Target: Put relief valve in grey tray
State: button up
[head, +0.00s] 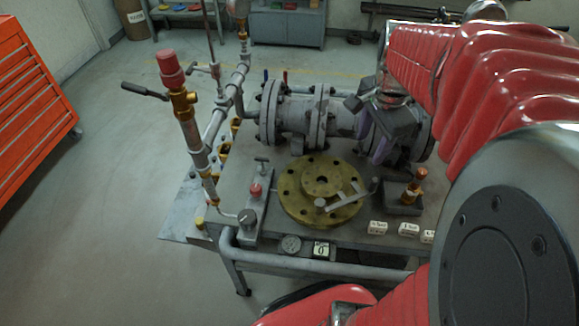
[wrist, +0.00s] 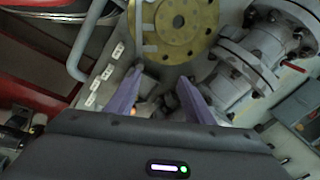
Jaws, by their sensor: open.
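A small brass valve with an orange-red cap (head: 413,188), which looks like the relief valve, stands upright at the small grey tray (head: 403,209) on the bench's right side. It appears to be inside the tray. A larger red-capped brass valve (head: 178,85) sits atop the pipe at left. My gripper (head: 378,140) is open, its purple fingers above and behind the tray, beside the grey flanged pipe. In the wrist view the open gripper (wrist: 160,78) has nothing clearly held. A small orange spot shows by its left finger, and the tray is mostly hidden there.
A brass flange disc (head: 292,204) with a grey wrench-like bar lies mid-bench. The grey flanged gate valve (head: 300,118) runs behind it. An orange cabinet (head: 30,95) stands far left.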

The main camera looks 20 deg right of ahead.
jog(key=s+a+r+n+t, duration=0.1)
jog(key=s+a+n+t, duration=0.1)
jog(key=a+n, duration=0.7)
jog(key=s+a+r+n+t+y, duration=0.1)
jog(key=s+a+n, duration=0.2)
jog(key=a+n, duration=0.6)
jog(key=a, duration=0.2)
jog(key=shift+s+a+r+t, duration=0.2)
jog(key=shift+s+a+t, duration=0.15)
jog(key=shift+s+t, duration=0.05)
